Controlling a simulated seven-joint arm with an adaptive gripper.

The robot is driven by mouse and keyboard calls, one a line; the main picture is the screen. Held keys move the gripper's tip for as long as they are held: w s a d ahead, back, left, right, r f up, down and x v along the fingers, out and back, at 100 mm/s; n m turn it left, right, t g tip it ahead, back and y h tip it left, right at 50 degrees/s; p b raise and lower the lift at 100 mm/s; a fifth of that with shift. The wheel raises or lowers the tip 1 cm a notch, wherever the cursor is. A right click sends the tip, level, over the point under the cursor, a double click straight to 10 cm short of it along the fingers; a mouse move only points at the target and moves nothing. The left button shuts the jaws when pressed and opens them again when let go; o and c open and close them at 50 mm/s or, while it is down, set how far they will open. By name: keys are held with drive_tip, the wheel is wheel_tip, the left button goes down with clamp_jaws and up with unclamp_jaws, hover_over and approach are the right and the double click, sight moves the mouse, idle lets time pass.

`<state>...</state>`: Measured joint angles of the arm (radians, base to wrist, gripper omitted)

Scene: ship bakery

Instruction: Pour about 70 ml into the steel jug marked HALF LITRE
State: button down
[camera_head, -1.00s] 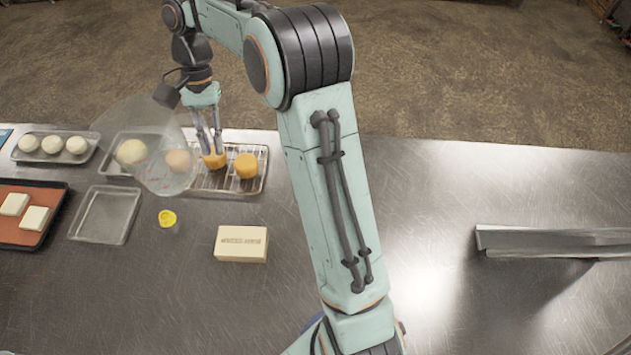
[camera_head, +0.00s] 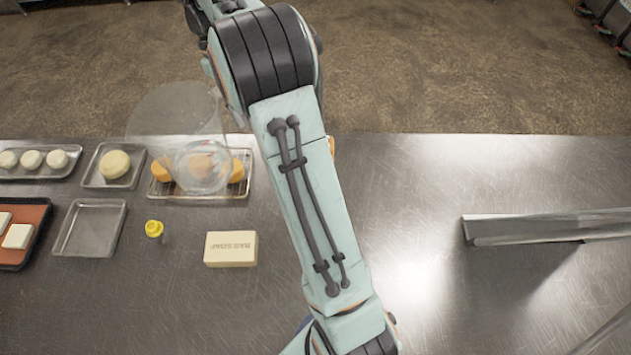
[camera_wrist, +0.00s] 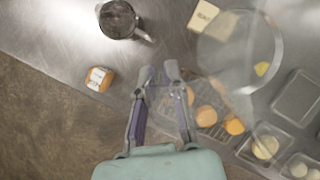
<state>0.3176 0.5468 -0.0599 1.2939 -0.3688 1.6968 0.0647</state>
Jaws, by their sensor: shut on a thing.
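A steel jug (camera_wrist: 118,20) stands on the counter at the top of the wrist view, dark inside, its handle pointing right. No marking can be read on it. In the head view it does not show. My gripper (camera_wrist: 160,73) is shut on a large clear jug (camera_wrist: 240,45), whose wide round rim shows to the right of the fingers. The clear jug also appears in the head view (camera_head: 178,115), above the cooling rack. It is see-through, and I cannot tell how much liquid is in it. My fingers are out of sight in the head view.
A wire rack (camera_head: 215,192) of orange cakes, dough trays (camera_head: 90,178), an empty tray (camera_head: 90,228), a yellow-topped item (camera_head: 154,229) and a cream block (camera_head: 231,249) lie on the counter. An orange-and-white object (camera_wrist: 98,78) sits near the edge. A metal ledge (camera_head: 540,227) stands right.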

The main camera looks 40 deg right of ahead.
drive_tip(key=s+d+f+m, duration=0.15)
drive_tip(key=d+f, duration=0.25)
drive_tip(key=d, duration=0.7)
drive_tip(key=s+d+f, duration=0.2)
drive_tip(key=d+f, duration=0.2)
drive_tip(key=d, duration=0.8)
drive_tip(key=shift+y, duration=0.4)
drive_tip(key=s+d+f, duration=0.3)
drive_tip(key=f, duration=0.1)
drive_tip(key=s+d+f, duration=0.3)
drive_tip(key=s+f, duration=0.1)
drive_tip(key=f, duration=0.1)
drive_tip(key=s+d+f, duration=0.3)
drive_tip(key=f, duration=0.1)
drive_tip(key=shift+s+d+f, duration=0.15)
drive_tip(key=shift+s+d, duration=0.05)
drive_tip(key=shift+s, duration=0.1)
